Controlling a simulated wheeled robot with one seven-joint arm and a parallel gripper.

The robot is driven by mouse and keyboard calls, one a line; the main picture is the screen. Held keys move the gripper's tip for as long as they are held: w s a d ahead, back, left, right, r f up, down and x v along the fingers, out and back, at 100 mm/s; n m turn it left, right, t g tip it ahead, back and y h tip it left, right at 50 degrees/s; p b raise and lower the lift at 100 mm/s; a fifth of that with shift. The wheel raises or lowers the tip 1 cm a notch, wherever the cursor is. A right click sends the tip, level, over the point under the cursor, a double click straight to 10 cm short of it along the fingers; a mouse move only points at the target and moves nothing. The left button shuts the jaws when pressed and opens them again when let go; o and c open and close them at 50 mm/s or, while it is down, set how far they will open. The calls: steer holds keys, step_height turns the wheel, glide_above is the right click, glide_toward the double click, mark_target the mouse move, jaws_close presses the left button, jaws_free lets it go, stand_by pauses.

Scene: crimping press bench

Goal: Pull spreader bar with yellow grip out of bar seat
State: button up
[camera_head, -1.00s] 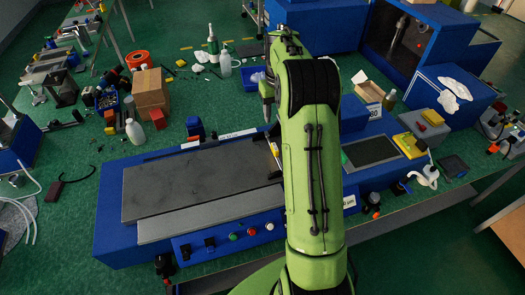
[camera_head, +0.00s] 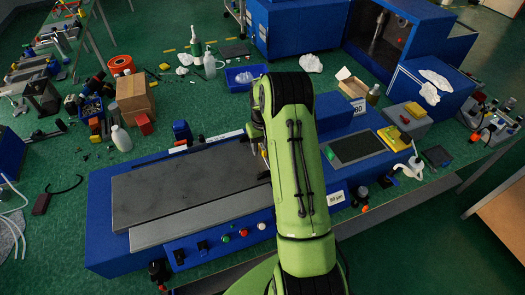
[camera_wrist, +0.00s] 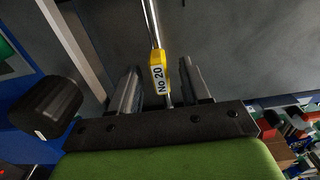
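The spreader bar shows in the wrist view as a thin silver rod (camera_wrist: 153,22) with a yellow grip (camera_wrist: 160,75) marked "No 20". My gripper (camera_wrist: 162,84) is open, one finger on each side of the yellow grip, with a gap visible on both sides. The grip appears to lie in line between the fingers, but I cannot tell its depth relative to the fingertips. The bar seat cannot be made out. In the head view my arm hides most of the gripper, at the right end of the grey press bed (camera_head: 180,190).
The blue press base (camera_head: 105,225) carries buttons on its front. Right of my arm are a dark pad (camera_head: 356,147) and a yellow block (camera_head: 394,138). A cardboard box (camera_head: 136,100) and a white bottle (camera_head: 121,138) stand at the back left.

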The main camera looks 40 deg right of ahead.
mark_target(263, 147)
jaws_close()
step_height(263, 147, up, 13)
steer(key=p, duration=0.2)
stand_by(0.5)
steer(key=shift+r, duration=0.1)
steer(key=shift+r, duration=1.45)
